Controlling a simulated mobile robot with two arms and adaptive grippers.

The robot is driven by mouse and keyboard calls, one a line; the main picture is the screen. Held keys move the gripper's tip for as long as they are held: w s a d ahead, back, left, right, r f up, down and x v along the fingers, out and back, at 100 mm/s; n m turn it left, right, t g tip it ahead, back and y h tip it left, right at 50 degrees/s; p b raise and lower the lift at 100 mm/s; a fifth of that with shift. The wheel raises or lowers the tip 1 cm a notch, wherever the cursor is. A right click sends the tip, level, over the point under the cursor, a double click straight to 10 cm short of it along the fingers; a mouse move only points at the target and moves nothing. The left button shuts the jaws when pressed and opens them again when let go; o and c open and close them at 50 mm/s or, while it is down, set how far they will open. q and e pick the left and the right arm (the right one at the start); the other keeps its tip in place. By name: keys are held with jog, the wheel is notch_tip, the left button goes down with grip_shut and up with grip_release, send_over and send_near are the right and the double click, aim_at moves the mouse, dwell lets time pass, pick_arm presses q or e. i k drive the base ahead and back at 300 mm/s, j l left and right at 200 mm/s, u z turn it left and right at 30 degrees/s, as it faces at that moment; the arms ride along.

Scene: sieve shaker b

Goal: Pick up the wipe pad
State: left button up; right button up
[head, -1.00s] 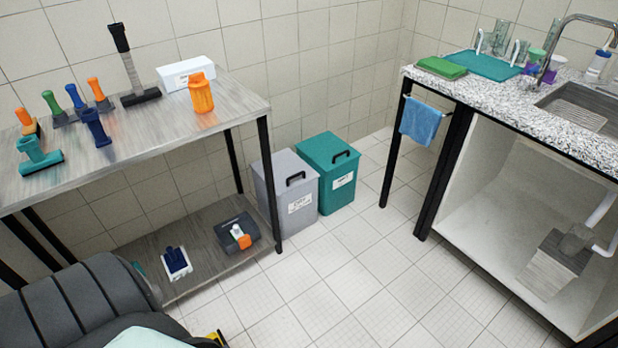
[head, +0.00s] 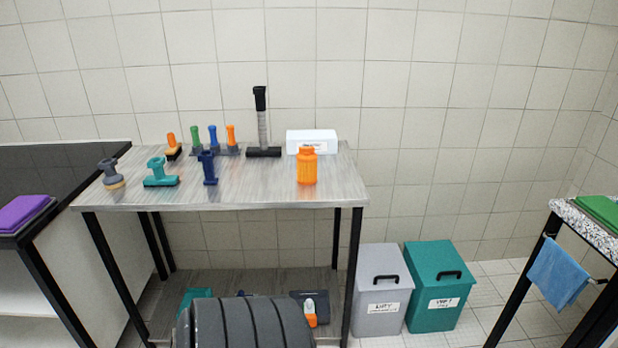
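No thing in view is marked as the wipe pad, and I cannot tell which thing it is. Flat pad-like things are a purple one (head: 24,212) on the dark counter at far left and a green one (head: 603,212) on the speckled counter at the right edge, partly cut off. Several handled tools stand on the metal table, among them a teal one with a wide flat base (head: 160,174), a grey one (head: 111,174) and a dark blue one (head: 208,168). Neither gripper shows in the head view.
The metal table (head: 260,188) also bears an orange bottle (head: 307,166), a white box (head: 311,140) and a black-handled tool (head: 262,120). A grey bin (head: 381,285) and a teal bin (head: 435,285) stand right of it. A blue towel (head: 558,274) hangs at right.

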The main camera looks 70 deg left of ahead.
aim_at(308, 306)
jog(key=i+j+u, duration=0.1)
jog(key=i+u, duration=0.15)
jog(key=u, duration=0.15)
jog(key=i+u, duration=0.25)
jog(key=u, duration=0.2)
jog(key=i+u, duration=0.25)
jog(key=u, duration=0.15)
jog(key=i+l+u, duration=0.1)
jog(key=u, duration=0.3)
jog(key=i+l, duration=0.05)
jog(key=i, duration=0.05)
